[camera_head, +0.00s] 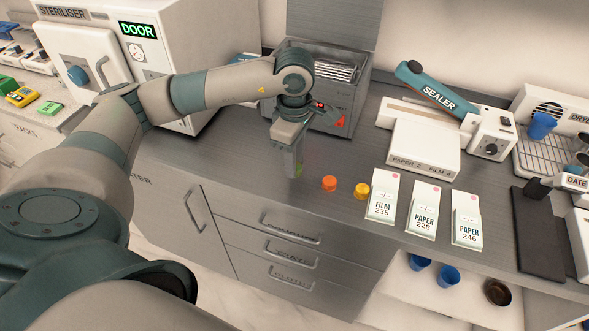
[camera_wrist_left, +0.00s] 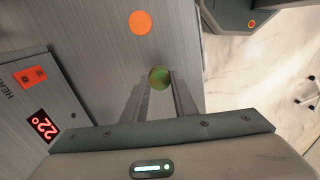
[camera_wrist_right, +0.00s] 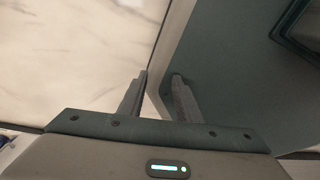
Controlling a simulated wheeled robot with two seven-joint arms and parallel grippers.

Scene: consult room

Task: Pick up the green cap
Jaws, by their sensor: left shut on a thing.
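The green cap (camera_wrist_left: 159,77) is between the fingertips of my left gripper (camera_wrist_left: 160,84) in the left wrist view. In the head view only a sliver of the green cap (camera_head: 299,170) shows beside the fingers of my left gripper (camera_head: 295,172), which point down at the counter. The left gripper is shut on the cap. I cannot tell whether the cap touches the counter. My right gripper (camera_wrist_right: 158,82) shows in the right wrist view with its fingers apart and nothing between them. It is outside the head view.
An orange cap (camera_head: 329,183) and a yellow cap (camera_head: 362,191) stand just right of the left gripper. White pouch boxes (camera_head: 383,196) stand farther right. A metal bath (camera_head: 345,120) is behind the gripper. The counter's front edge is close to the caps.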

